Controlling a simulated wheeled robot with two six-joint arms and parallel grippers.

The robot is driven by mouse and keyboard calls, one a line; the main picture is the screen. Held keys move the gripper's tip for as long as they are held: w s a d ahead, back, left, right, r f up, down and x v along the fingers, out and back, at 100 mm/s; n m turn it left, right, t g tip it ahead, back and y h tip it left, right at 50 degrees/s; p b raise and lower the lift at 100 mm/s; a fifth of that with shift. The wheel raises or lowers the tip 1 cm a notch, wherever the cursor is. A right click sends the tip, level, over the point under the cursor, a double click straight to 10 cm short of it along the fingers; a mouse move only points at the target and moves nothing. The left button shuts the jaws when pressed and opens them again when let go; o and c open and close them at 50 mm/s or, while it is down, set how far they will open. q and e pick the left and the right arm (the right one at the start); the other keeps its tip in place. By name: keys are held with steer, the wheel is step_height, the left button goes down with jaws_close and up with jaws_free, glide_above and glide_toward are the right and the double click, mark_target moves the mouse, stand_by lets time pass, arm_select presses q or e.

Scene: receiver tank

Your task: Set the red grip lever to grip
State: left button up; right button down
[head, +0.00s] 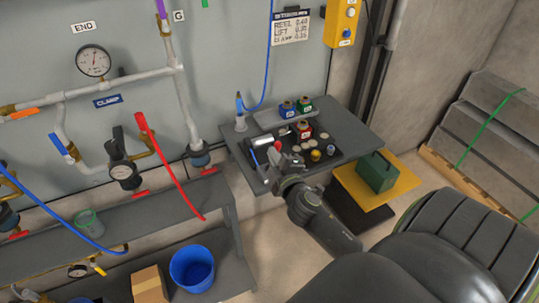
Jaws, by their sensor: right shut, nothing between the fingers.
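A small red knob (278,146) shows on the grey side table, just beyond my right gripper. It looks like the end of a lever, but its base is hidden and I cannot read any position marks beside it. My right gripper (268,162) is shut and empty, over the table's front left part, close to the knob. I cannot tell if they touch. My left gripper is not in view.
The grey side table (350,130) bears a black mat with several discs and small jars (305,130). A blue cable (269,50) hangs from above to a stand at the table's back left. A green box (377,172) stands on a yellow platform to the right.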

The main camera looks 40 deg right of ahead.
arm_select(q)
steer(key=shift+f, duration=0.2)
arm_select(e)
steer(key=shift+s+d+m, duration=0.1)
steer(key=shift+d+m, duration=0.2)
stand_by(0.3)
